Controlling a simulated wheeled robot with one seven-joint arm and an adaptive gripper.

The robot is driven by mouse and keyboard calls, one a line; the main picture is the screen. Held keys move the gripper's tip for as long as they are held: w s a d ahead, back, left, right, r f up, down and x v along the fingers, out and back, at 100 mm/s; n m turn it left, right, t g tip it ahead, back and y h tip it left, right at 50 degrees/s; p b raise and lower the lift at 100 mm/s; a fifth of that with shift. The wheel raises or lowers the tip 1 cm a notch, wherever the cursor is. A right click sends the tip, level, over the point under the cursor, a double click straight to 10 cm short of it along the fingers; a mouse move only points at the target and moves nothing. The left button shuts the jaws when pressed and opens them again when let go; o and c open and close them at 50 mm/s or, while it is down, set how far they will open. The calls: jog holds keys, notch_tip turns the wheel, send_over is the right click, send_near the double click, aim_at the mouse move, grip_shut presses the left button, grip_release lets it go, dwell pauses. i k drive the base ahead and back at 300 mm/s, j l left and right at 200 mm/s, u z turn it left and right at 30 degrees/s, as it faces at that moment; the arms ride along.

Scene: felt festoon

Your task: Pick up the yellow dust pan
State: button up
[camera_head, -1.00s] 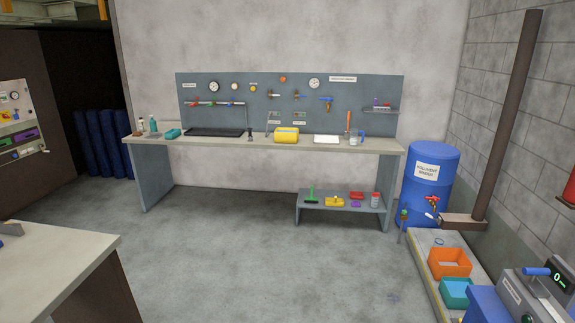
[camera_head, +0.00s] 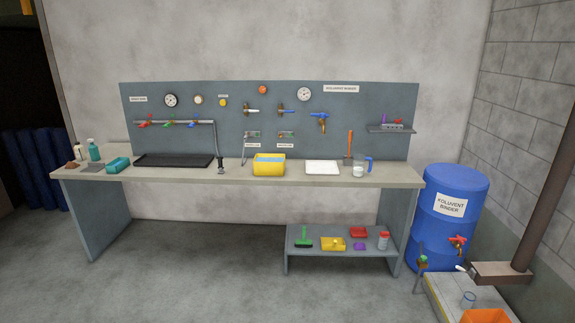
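A yellow pan-shaped item (camera_head: 333,244), which looks like the dust pan, lies on a low grey shelf (camera_head: 300,263) under the right part of the workbench. A small object seems to sit on it, too small to make out. A green brush or scraper (camera_head: 304,237) lies to its left and a red pan-like item (camera_head: 358,232) behind it to the right. A small purple item (camera_head: 359,247) is right of it. My gripper is not in view.
The workbench (camera_head: 240,178) carries a yellow bin (camera_head: 269,170), black mat (camera_head: 175,160), white tray (camera_head: 322,168) and a jug (camera_head: 360,170). A blue drum (camera_head: 446,225) and low platform (camera_head: 445,290) stand right of the shelf. The floor (camera_head: 190,275) in front is clear.

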aim_at(333, 240)
jog(key=i+l+z, duration=0.1)
jog(key=i+z, duration=0.2)
jog(key=i, duration=0.35)
jog(key=i+j+z, duration=0.1)
jog(key=i+z, duration=0.15)
jog(key=i, duration=0.4)
jog(key=i+j+z, duration=0.3)
jog(key=i, duration=0.35)
jog(key=i+l+u, duration=0.3)
jog(key=i+l, duration=0.2)
jog(key=i, duration=0.3)
jog(key=i+l+u, duration=0.35)
jog(key=i+l, duration=0.55)
jog(key=i+l+u, duration=0.15)
jog(key=l, duration=0.2)
